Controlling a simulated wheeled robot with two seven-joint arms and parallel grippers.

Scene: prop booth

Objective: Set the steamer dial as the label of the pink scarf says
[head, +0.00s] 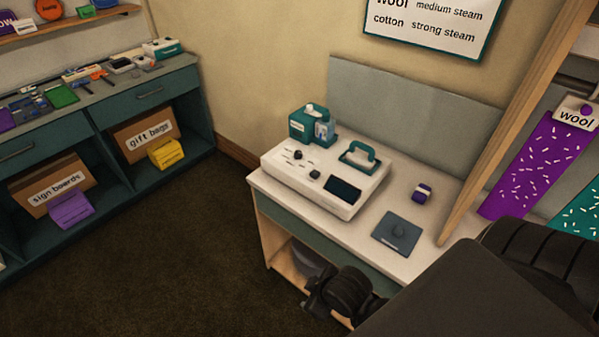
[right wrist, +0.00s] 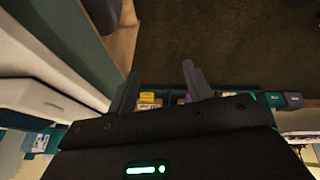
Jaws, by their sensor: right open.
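The white steamer (head: 300,187) stands on a pale table, with dark knobs (head: 314,174) on its sloped top; their settings are too small to read. A teal handle piece (head: 360,157) sits on it. The wall sign (head: 428,24) reads wool, medium steam and cotton, strong steam; its top is cut off. A purple scarf (head: 530,165) hangs at right with a label (head: 575,112) reading wool. A teal scarf (head: 577,208) hangs beside it. No pink scarf shows. My right gripper (right wrist: 160,88) is open and empty, in front of the table. My left gripper is not in view.
The table (head: 365,238) also bears a teal box (head: 309,128), a small purple item (head: 423,194) and a dark plate (head: 400,233). A wooden post (head: 510,125) stands at its right. A teal shelf unit (head: 147,93) is at left; the dark floor (head: 175,235) between is clear.

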